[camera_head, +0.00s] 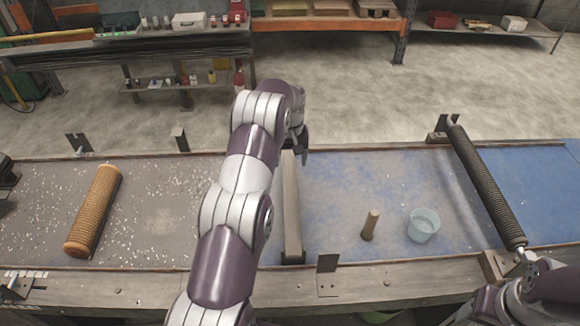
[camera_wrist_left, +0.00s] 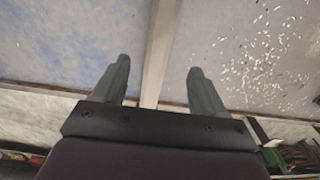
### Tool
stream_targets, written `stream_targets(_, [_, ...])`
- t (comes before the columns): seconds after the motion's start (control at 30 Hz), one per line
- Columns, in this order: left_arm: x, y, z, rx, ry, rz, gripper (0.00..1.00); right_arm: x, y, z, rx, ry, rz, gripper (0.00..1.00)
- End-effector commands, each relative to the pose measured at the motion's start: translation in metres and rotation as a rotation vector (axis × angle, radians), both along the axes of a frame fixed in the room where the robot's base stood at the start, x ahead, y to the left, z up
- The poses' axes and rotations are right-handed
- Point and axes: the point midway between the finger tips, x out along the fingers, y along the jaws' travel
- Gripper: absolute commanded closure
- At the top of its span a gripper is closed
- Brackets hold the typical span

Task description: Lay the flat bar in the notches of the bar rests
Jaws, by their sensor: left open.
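The flat bar (camera_head: 291,210), long and pale grey, lies across the bench from back to front, right of my left arm. My left gripper (camera_head: 302,143) is over its far end, partly hidden by the arm. In the left wrist view the open gripper (camera_wrist_left: 158,67) has one finger either side of the bar (camera_wrist_left: 161,40), with visible gaps. Upright dark plates, which look like the bar rests, stand at the back edge (camera_head: 78,142), (camera_head: 181,138) and front edge (camera_head: 327,275). My right arm shows bottom right; its gripper is not seen.
An orange mesh tube (camera_head: 93,210) lies at the left. A wooden peg (camera_head: 370,225) and a clear cup (camera_head: 423,225) stand right of the bar. A dark ribbed roller (camera_head: 485,185) spans the bench at the right.

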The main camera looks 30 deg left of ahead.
Motion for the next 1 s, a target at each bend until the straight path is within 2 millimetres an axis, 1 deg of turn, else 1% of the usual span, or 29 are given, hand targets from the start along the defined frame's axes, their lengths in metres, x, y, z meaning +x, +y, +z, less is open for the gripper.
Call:
stream_targets(0.03, [0.0,0.0,0.017,-0.001,0.001,0.0,0.28,0.0,0.0,0.017,0.0,0.001,0.0,0.41])
stream_targets(0.17, [-0.002,-0.003,0.026,0.001,-0.001,-0.008,0.28,0.0,0.0,0.023,0.0,0.001,0.0,0.41])
stream_targets(0.23, [-0.009,-0.018,0.041,0.003,-0.01,-0.045,0.28,-0.001,0.0,0.023,0.0,0.002,0.0,0.41])
stream_targets(0.27, [-0.015,-0.029,0.051,0.005,-0.017,-0.073,0.28,-0.001,0.0,0.023,0.0,0.002,0.0,0.41])
stream_targets(0.3, [-0.029,-0.047,0.066,0.006,-0.025,-0.119,0.28,-0.001,0.0,0.022,0.0,0.002,0.0,0.41])
stream_targets(0.37, [-0.06,-0.077,0.089,0.01,-0.043,-0.201,0.28,-0.001,0.0,0.021,0.0,0.002,0.0,0.41])
stream_targets(0.4, [-0.086,-0.097,0.102,0.013,-0.053,-0.259,0.28,0.0,0.0,0.021,0.0,0.002,0.0,0.41])
stream_targets(0.47, [-0.129,-0.122,0.117,0.016,-0.071,-0.341,0.28,0.0,0.0,0.021,0.0,0.002,0.0,0.41])
stream_targets(0.5, [-0.158,-0.135,0.124,0.018,-0.081,-0.391,0.28,0.0,0.0,0.021,0.0,0.002,0.0,0.41])
stream_targets(0.57, [-0.199,-0.15,0.129,0.022,-0.095,-0.457,0.28,0.0,0.0,0.021,0.0,0.002,0.0,0.41])
stream_targets(0.6, [-0.222,-0.157,0.13,0.024,-0.103,-0.491,0.28,0.0,0.0,0.021,0.0,0.002,0.0,0.41])
stream_targets(0.7, [-0.263,-0.166,0.13,0.026,-0.115,-0.551,0.28,-0.001,0.0,0.021,0.0,0.002,0.0,0.41])
stream_targets(0.8, [-0.278,-0.169,0.128,0.027,-0.118,-0.573,0.28,0.0,0.0,0.021,0.0,0.002,0.0,0.41])
stream_targets(1.0, [-0.278,-0.169,0.128,0.026,-0.118,-0.572,0.28,0.0,0.0,0.021,0.0,0.002,0.0,0.41])
